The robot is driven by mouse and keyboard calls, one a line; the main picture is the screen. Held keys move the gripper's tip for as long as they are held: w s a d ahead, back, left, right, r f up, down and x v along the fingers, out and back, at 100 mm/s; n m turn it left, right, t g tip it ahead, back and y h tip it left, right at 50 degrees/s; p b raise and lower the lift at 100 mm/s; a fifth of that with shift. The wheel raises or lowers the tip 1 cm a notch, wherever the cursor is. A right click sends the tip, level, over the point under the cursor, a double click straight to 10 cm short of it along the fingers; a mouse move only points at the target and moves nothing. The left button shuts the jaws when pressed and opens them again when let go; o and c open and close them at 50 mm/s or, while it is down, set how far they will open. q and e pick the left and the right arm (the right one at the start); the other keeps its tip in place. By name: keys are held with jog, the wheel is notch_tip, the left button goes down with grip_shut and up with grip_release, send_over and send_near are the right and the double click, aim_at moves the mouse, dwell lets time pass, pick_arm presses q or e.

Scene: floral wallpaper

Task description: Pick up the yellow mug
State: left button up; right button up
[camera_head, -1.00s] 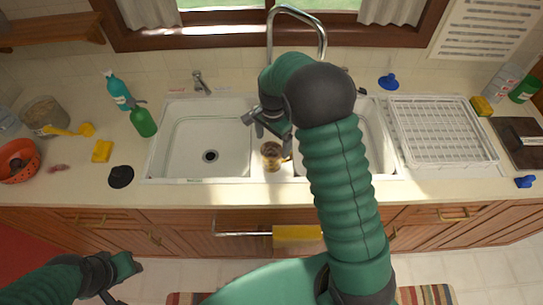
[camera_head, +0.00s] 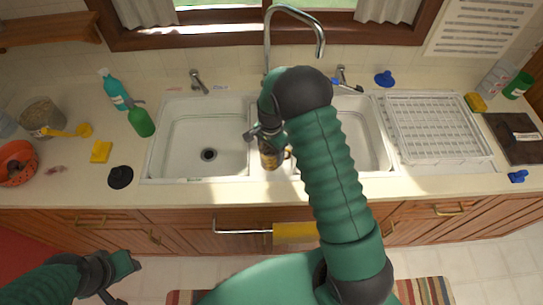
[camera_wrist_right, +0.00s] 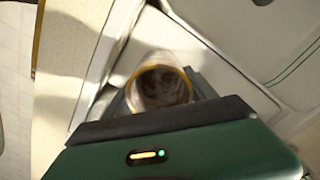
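The yellow mug (camera_head: 270,160) stands on the divider between the two sink basins, partly hidden by my right gripper in the head view. In the right wrist view the mug (camera_wrist_right: 162,88) shows its yellow-gold rim and dark brownish inside. My right gripper (camera_head: 264,140) is right at the mug from above. In the wrist view its fingers lie on either side of the mug, spread apart; contact with the mug's wall cannot be made out. My left gripper (camera_head: 122,277) is open and empty, low at the left, away from the counter.
The left basin (camera_head: 190,130) and right basin flank the mug, with a tall faucet (camera_head: 267,40) behind. A white dish rack (camera_head: 437,128) is at the right. A yellow towel (camera_head: 294,233) hangs in front.

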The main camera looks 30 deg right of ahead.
jog(key=shift+a+r, duration=0.1)
jog(key=c, duration=0.9)
jog(key=shift+d, duration=0.25)
jog(key=shift+c, duration=0.8)
